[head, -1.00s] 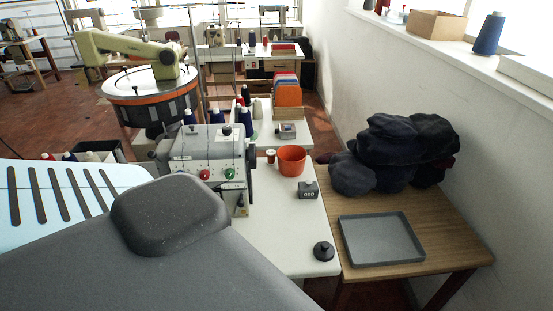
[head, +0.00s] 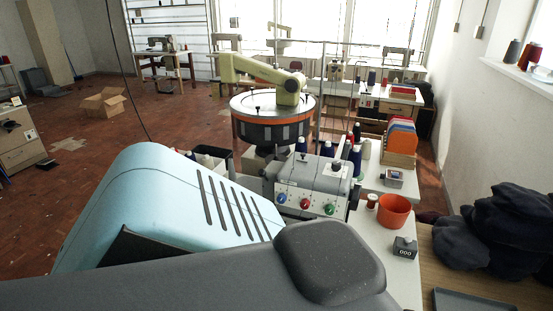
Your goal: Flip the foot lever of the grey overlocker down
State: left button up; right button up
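The grey overlocker (head: 312,186) stands on the white table (head: 408,277) right of centre in the head view. Its front panel carries blue, red and green dials. I cannot make out the foot lever. Neither of my grippers is in view.
An orange pot (head: 394,212), a thread spool (head: 372,200) and a small counter box (head: 405,247) stand right of the overlocker. Thread cones (head: 354,158) stand behind it. A dark cloth pile (head: 505,230) lies at the right. A light-blue slotted housing (head: 150,205) fills the left foreground.

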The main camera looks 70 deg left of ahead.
aim_at(262, 172)
jog(key=u, duration=2.4)
